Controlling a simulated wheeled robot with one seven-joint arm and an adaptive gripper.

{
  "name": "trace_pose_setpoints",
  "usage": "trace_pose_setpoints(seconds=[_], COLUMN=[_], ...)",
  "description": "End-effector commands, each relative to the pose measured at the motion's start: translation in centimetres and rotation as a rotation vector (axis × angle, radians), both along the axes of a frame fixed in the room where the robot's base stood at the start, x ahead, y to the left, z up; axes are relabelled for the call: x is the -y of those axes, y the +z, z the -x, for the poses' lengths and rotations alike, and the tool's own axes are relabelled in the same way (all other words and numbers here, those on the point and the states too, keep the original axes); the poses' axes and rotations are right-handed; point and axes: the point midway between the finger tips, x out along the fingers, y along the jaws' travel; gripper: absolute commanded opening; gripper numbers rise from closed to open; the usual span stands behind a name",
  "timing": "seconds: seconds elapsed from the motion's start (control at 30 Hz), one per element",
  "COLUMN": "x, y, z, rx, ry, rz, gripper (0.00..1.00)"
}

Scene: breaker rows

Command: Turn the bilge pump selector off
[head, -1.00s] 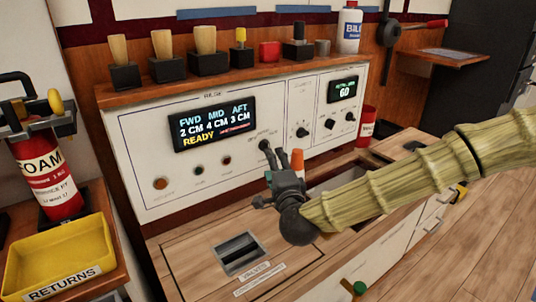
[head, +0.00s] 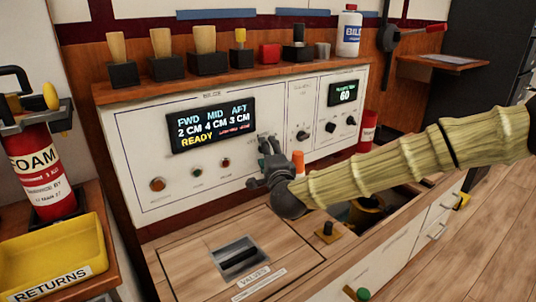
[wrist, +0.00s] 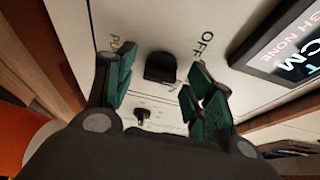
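A dark rounded selector knob (wrist: 160,67) sits on the white panel in the wrist view, with the letters OFF to its right and a partly cut-off label to its left. My gripper (wrist: 158,88) is open, its green-padded fingers on either side of the knob with visible gaps. I cannot tell which position the knob points to. In the head view my gripper (head: 260,161) is close to the panel (head: 150,150), right of and below the lit display (head: 212,125), and hides the selector there. The display reads FWD 2 CM, MID 4 CM, AFT 3 CM, READY.
A smaller dark knob (wrist: 142,114) shows farther along the panel. Other knobs and a second display (head: 342,93) are to the right. Below is a wooden counter (head: 190,255) with an inset handle and an open hatch. A yellow returns tray (head: 50,260) stands left.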

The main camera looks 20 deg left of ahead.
Motion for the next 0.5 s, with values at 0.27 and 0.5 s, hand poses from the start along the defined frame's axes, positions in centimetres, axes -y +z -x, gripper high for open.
trace_pose_setpoints(seconds=[0.27,0.5], x=[0.02,-0.01], y=[-0.02,0.01], z=[0.00,0.03], rx=[0.000,0.017], ry=[0.000,0.001], rz=[0.000,0.013], gripper=[0.08,0.09])
